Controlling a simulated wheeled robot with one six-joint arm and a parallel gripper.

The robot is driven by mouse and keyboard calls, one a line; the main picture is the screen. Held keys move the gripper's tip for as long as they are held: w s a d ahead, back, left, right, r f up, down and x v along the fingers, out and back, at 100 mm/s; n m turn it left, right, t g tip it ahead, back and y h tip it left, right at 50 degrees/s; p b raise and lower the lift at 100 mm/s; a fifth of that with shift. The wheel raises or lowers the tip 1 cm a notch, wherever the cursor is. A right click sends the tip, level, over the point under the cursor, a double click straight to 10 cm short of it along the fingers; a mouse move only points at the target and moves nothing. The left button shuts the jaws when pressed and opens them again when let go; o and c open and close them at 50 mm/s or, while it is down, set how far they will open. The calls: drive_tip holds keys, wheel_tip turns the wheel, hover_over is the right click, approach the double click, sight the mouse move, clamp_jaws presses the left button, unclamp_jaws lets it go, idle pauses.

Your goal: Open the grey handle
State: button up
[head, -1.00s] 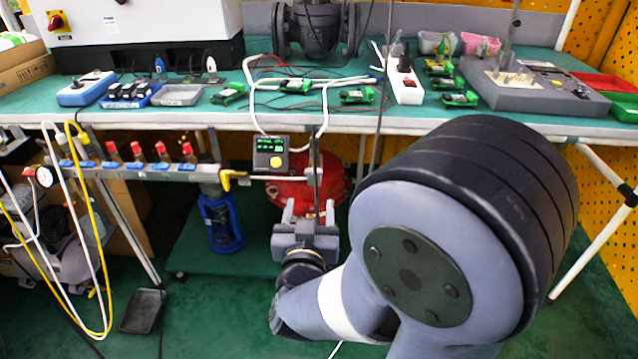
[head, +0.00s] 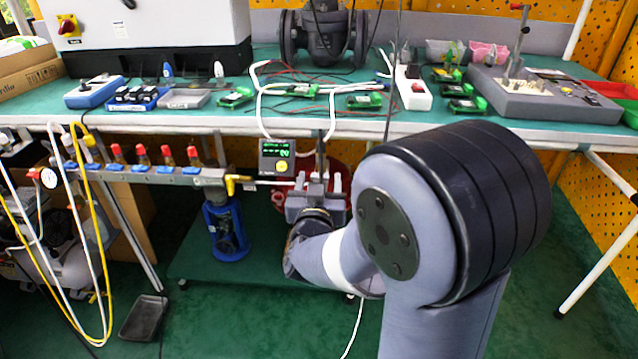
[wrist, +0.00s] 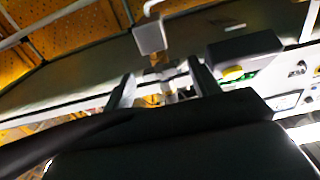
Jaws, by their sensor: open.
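The grey handle (head: 320,153) stands roughly upright below the front edge of the bench, just right of the small display box. In the wrist view, a grey flat piece (wrist: 150,37) that looks like this handle rises above a brass-coloured fitting. My gripper (head: 319,184) is just below the handle in the head view, with its fingers pointing up. In the wrist view my gripper (wrist: 163,82) is open, one finger on each side of the fitting's line. Whether a finger touches anything cannot be told. The handle's lower end is partly hidden by my gripper.
The display box (head: 277,157) is close left of my gripper. A manifold (head: 150,173) with several red-topped valves and a yellow fitting (head: 238,181) lies further left. The bench (head: 200,120) overhangs above. A blue bottle-like object (head: 226,230) stands below.

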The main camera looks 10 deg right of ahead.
drive_tip(key=shift+c, duration=0.6)
drive_tip(key=c, duration=0.9)
drive_tip(key=shift+o, duration=0.2)
drive_tip(key=shift+f+m+b, duration=0.2)
drive_tip(key=shift+m+b, duration=0.6)
drive_tip(key=shift+b, duration=0.1)
drive_tip(key=shift+r+m+b, duration=0.15)
drive_tip(key=shift+m+b, duration=0.15)
drive_tip(key=shift+m, duration=0.4)
drive_tip(key=o, duration=1)
